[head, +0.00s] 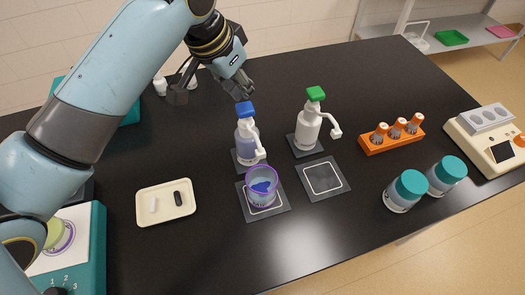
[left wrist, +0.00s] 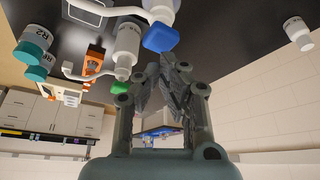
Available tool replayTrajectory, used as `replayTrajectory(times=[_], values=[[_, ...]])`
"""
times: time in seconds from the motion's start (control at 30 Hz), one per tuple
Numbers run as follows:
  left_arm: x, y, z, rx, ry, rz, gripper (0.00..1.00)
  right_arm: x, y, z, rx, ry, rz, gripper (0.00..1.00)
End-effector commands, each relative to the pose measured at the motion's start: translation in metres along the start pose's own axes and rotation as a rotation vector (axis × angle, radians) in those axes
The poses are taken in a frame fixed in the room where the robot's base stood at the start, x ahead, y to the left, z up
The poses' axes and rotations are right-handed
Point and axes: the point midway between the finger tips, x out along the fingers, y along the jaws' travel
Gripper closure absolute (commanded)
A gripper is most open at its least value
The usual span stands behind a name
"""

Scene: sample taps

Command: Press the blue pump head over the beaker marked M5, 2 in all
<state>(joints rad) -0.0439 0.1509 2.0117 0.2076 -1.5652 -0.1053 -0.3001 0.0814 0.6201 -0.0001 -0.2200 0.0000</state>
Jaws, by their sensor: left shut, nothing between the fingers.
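The pump bottle with the blue pump head (head: 244,109) stands upright on a dark mat, its white spout over a beaker (head: 262,192). The beaker has a purple rim and blue contents; its marking is too small to read. My left gripper (head: 243,91) is shut and empty, its fingertips just above and behind the blue head; I cannot tell whether they touch. In the left wrist view the blue pump head (left wrist: 160,38) is close to the fingertips of my left gripper (left wrist: 168,62). My right gripper is not in view.
A green-headed pump bottle (head: 308,130) stands to the right, beside an empty square mat (head: 323,178). An orange rack (head: 375,148), teal-lidded jars (head: 398,199) and a cream device (head: 470,150) stand further right. The front table is clear.

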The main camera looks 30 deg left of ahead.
Motion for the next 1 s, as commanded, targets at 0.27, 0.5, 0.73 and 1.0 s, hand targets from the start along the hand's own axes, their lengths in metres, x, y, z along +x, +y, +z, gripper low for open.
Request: replayTrajectory(times=[0.27,0.5,0.73,1.0], values=[[-0.029,-0.001,-0.013,0.000,0.002,-0.002,1.00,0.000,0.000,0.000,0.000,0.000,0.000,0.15],[-0.045,0.000,-0.019,0.000,0.001,0.000,1.00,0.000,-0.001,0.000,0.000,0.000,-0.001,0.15],[-0.046,0.000,-0.019,0.000,-0.001,0.000,1.00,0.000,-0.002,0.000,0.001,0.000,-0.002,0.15],[-0.046,0.000,-0.019,0.000,-0.001,0.000,1.00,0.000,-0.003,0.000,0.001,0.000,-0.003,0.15]])
